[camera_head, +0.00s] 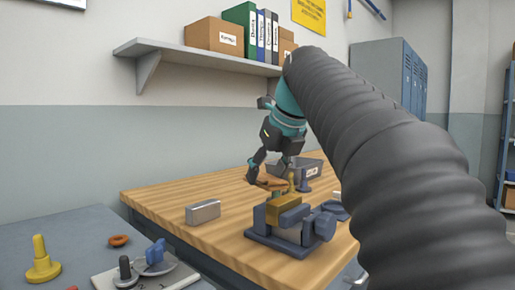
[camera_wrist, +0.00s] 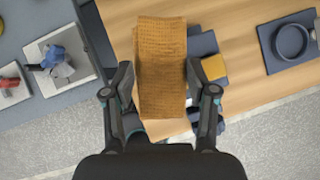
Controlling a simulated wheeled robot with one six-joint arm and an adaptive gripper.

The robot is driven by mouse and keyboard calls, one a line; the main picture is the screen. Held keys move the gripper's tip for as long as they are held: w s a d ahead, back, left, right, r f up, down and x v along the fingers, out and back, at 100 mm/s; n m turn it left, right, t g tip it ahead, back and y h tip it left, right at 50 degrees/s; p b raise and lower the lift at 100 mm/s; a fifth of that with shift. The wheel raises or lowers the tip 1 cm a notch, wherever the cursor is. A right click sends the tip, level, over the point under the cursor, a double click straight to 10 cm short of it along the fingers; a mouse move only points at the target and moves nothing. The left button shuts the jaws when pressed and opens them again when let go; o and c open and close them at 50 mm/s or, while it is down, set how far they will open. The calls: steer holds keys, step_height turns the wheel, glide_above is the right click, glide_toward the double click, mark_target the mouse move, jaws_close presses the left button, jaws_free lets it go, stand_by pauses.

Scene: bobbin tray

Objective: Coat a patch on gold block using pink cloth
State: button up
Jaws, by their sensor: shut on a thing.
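My gripper (camera_head: 268,178) is shut on a folded cloth (camera_wrist: 162,50) above the wooden table. The cloth looks orange-brown with a woven texture; no pink cloth shows. It also shows in the head view (camera_head: 270,184), tilted under the fingers. The gold block (camera_head: 284,207) is clamped in a blue-grey vise (camera_head: 272,239) at the table's front.
A grey block (camera_head: 203,212) stands on the wooden table, left of the vise. A nearer grey table (camera_head: 70,235) holds a yellow peg (camera_head: 41,262) and a plate with a blue piece (camera_head: 155,252).

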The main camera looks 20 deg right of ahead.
steer(key=shift+r, duration=2.2)
steer(key=shift+d, duration=0.1)
